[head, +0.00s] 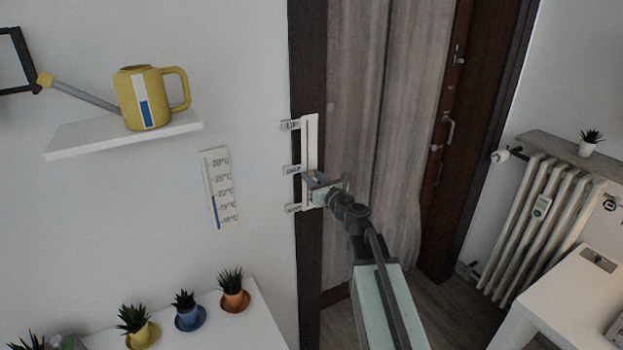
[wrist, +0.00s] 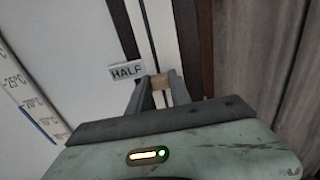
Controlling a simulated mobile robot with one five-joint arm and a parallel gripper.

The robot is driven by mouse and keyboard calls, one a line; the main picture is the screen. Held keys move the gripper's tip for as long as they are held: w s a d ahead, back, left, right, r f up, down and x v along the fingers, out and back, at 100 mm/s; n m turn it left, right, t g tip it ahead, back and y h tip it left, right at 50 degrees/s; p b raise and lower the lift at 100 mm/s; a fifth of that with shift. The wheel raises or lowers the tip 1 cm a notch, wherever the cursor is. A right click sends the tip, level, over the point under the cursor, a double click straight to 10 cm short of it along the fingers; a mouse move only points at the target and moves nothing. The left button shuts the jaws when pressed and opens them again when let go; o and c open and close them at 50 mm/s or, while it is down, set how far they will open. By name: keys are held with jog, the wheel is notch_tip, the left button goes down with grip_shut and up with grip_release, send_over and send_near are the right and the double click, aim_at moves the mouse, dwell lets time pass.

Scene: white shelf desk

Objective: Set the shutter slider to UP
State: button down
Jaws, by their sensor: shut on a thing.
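The shutter slider is a white upright track (head: 310,135) on the dark door frame, with small label plates on its left. The top plate (head: 291,125) is too small to read surely, the HALF plate (head: 291,169) is in the middle, and another plate (head: 293,208) is at the bottom. My gripper (head: 311,180) is at the track, about level with or slightly below the HALF plate. In the wrist view, its fingers are shut on the tan slider knob (wrist: 161,82), just right of the HALF plate (wrist: 126,70).
A thermometer strip (head: 219,188) hangs left of the slider. A shelf (head: 75,138) with a yellow watering can (head: 146,97) is at upper left. Several potted plants stand on a white surface at lower left. A grey curtain (head: 385,130) hangs to the right. The wall beside the track is clear.

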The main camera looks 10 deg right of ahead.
aim_at(307, 121)
notch_tip(307, 121, up, 18)
jog(key=p, duration=1.5)
jog(key=shift+w+f+p, duration=0.1)
jog(key=shift+f+p, duration=0.1)
jog(key=shift+p, duration=0.15)
jog(key=c, duration=1.2)
grip_release()
jog(key=shift+o, duration=0.2)
